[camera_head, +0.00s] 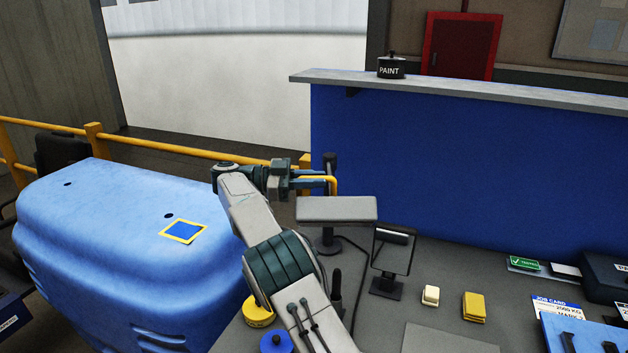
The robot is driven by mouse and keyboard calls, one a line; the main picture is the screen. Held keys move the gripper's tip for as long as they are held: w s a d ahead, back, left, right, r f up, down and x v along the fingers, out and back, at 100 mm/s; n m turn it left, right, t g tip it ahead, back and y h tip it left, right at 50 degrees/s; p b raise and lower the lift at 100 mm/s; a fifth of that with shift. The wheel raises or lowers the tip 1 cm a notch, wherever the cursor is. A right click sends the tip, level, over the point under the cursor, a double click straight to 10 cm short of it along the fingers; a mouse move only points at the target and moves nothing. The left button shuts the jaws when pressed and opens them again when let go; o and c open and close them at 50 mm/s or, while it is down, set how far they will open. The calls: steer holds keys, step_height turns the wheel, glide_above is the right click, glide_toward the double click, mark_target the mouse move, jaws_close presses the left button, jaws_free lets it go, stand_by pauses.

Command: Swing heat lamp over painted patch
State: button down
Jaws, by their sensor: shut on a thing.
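The heat lamp (336,209) has a wide grey head on a dark post and base that stands on the grey bench. The painted patch (183,231) is a darker blue square framed in yellow on top of the light blue body panel (110,235), to the left of my arm. The lamp head is over the bench, right of the patch and apart from it.
A small dark stand (390,262), a cream block (431,296) and a yellow block (474,306) are on the bench right of the lamp. A yellow tin (258,313) is beside my arm. A yellow rail (190,146) runs behind the panel. A blue partition (440,170) stands behind the bench.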

stand_by(0.4)
steer(key=c, duration=1.4)
jaws_free()
steer(key=shift+d, duration=0.1)
steer(key=shift+r, duration=0.3)
step_height(320, 180, up, 4)
steer(key=shift+f, duration=0.25)
steer(key=s+d+r+b, duration=0.4)
steer(key=d+r, duration=0.3)
steer(key=d, duration=0.4)
steer(key=shift+b, duration=0.75)
